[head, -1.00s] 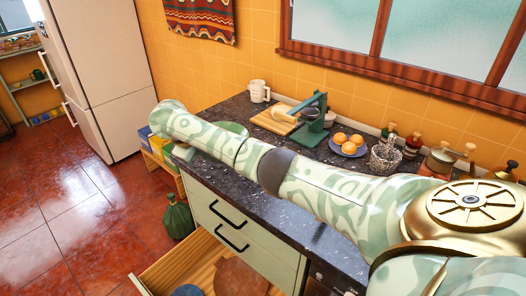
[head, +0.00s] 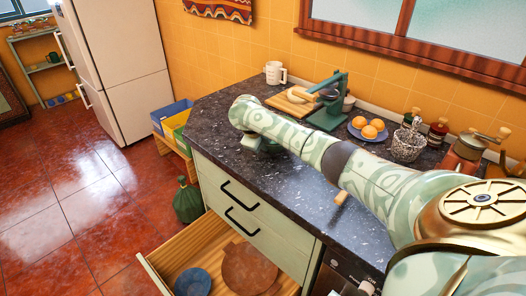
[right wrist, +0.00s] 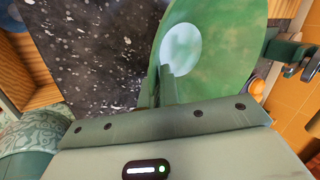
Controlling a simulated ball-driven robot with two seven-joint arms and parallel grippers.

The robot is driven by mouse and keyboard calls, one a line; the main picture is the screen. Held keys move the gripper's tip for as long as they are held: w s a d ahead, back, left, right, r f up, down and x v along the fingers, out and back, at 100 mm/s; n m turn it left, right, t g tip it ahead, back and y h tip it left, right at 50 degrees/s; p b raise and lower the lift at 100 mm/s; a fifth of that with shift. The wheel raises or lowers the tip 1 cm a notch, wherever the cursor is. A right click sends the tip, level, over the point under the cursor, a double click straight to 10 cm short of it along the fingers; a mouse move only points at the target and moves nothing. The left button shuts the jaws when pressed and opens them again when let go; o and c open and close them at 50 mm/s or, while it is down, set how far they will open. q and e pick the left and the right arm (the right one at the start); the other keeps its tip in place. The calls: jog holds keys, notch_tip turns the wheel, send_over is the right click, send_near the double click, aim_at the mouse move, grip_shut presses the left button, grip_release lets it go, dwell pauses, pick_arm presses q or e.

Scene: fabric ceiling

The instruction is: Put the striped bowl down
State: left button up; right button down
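My right arm reaches in from the right over the dark counter (head: 300,220), and my right gripper (head: 262,145) is low over its left part, largely hidden by the wrist. In the right wrist view a green bowl (right wrist: 215,75) with a pale round patch fills the upper middle. The fingers (right wrist: 168,85) of my right gripper are shut on its rim. Stripes are hard to make out at this angle. In the head view the arm hides nearly all of the bowl, and whether it touches the counter cannot be told. My left gripper is out of view.
Behind the gripper are a white mug (head: 275,73), a cutting board (head: 292,103), a green stand (head: 329,105) and a plate of oranges (head: 367,131). An open drawer (head: 215,240) below holds a blue bowl (head: 193,282) and a brown round piece (head: 247,268). Counter space left of the gripper is clear.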

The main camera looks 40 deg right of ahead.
jog(key=shift+w+f, duration=0.1)
jog(key=shift+f, duration=0.6)
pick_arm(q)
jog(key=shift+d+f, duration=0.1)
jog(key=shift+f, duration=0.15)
pick_arm(e)
jog(key=shift+a+r, duration=0.1)
jog(key=c, duration=1.6)
grip_release()
jog(key=shift+c, duration=0.2)
